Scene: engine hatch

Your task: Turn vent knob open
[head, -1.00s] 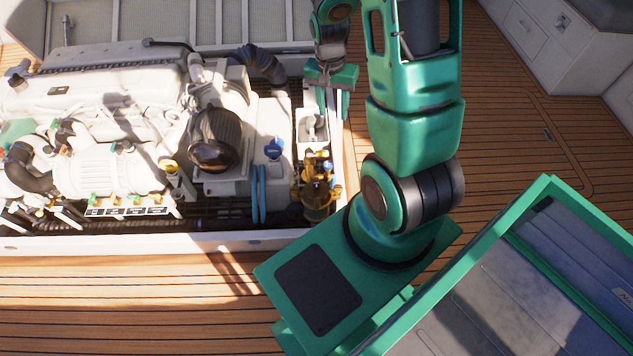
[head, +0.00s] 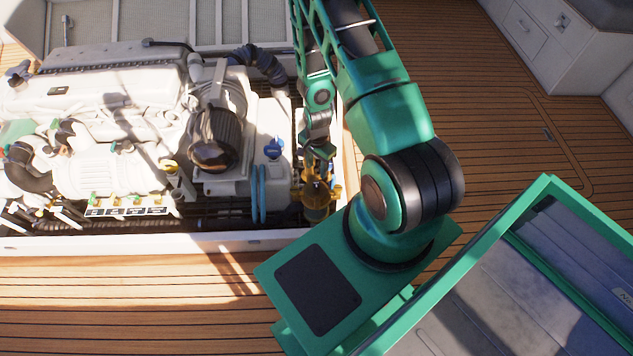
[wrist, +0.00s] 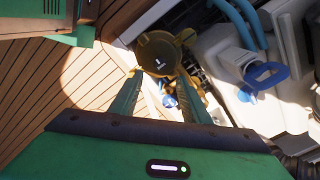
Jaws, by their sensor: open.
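My gripper (wrist: 160,76) is open, with its two green fingers apart in the wrist view. A round brass cap (wrist: 157,50) with lugs and a light mark on its face lies just beyond the fingertips. Small blue and brass parts (wrist: 168,101) show between the fingers, partly hidden. I cannot tell which of these is the vent knob, or whether a finger touches anything. In the head view my gripper (head: 318,152) is down over the brass fitting (head: 315,200) at the right end of the engine bay, and hides its upper part.
A white engine (head: 90,100) fills the bay on the left. A blue-capped filler (head: 273,148) and blue hoses (head: 258,195) stand left of the brass fitting; a blue ring handle (wrist: 268,74) is to the right in the wrist view. The bay's pale rim (head: 150,243) borders open wooden deck.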

